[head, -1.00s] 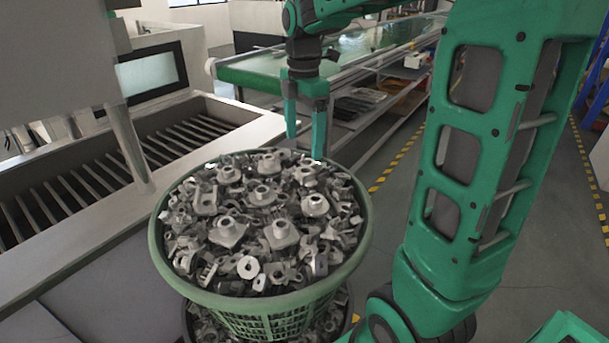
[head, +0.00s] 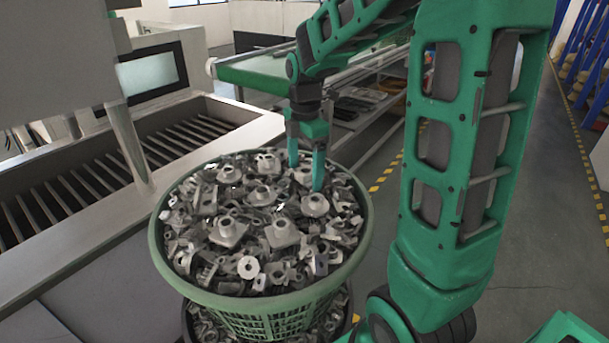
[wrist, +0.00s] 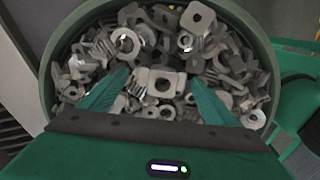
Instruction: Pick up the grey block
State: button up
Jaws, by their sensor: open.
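Several grey metal blocks with round holes and raised collars fill a green round basket (head: 362,235); I cannot tell which single one the task means. My gripper (head: 306,176) points down over the back right part of the heap, its two green fingers apart. In the wrist view, a grey block (wrist: 160,84) with a round hole lies between the fingers of my gripper (wrist: 160,76), with nothing held. The fingertips are close to the heap; whether they touch it I cannot tell. In the head view, the fingers partly cover a grey block (head: 303,175).
A metal tank with a slatted bottom (head: 100,175) stands to the left of the basket. A green conveyor (head: 262,72) and shelves lie behind. Another container with similar parts sits under the basket. The floor at the right, with yellow-black tape (head: 385,172), is open.

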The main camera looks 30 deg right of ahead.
jog(key=c, duration=1.2)
jog(key=shift+r, duration=0.1)
